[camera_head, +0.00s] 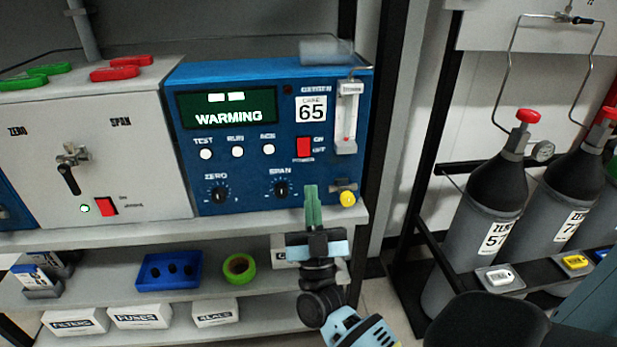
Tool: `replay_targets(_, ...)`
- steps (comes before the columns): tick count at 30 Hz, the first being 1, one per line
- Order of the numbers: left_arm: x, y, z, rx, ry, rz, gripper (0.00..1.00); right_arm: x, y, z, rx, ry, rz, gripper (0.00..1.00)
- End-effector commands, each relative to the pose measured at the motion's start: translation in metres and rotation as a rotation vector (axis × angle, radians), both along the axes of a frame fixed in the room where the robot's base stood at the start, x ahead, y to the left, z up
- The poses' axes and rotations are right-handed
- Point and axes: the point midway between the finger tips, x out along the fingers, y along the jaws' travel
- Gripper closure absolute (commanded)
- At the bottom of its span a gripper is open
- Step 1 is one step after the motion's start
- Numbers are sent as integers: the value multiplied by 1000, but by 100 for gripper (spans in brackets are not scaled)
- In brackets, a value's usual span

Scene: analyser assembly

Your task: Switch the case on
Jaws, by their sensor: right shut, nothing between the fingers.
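The grey case (140,150) stands on the bench at left. Its front has a red rocker switch (105,206), a green lamp (85,209) that looks lit, and a black-handled valve (70,172). The blue analyser (240,160) stands to its right. Its display (228,109) reads WARMING, and its red power switch (304,147) sits beside ON and OFF marks. My right gripper (312,190) is shut and empty, its green fingers pointing up in front of the analyser's lower right, below the power switch. I cannot tell whether it touches the panel. My left gripper is not in view.
A yellow knob (348,198) is just right of my gripper. The shelf below holds a blue tray (147,280), green tape (239,268) and white boxes (139,316). Gas cylinders (490,215) stand in a rack (425,215) at right. Red tools (121,68) lie on the grey case.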

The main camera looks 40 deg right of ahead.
Motion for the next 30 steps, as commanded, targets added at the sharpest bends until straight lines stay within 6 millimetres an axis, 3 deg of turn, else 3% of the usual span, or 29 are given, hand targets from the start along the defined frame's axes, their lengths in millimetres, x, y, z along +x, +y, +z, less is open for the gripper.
replay_targets(9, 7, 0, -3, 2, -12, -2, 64, -20, 12, -18, 2, 0, 2, 100)
replay_targets(26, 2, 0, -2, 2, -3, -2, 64, -20, 13, -18, 1, 0, 1, 100)
replay_targets(30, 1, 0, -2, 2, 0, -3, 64, -22, 17, -29, -7, 43, 30, 100)
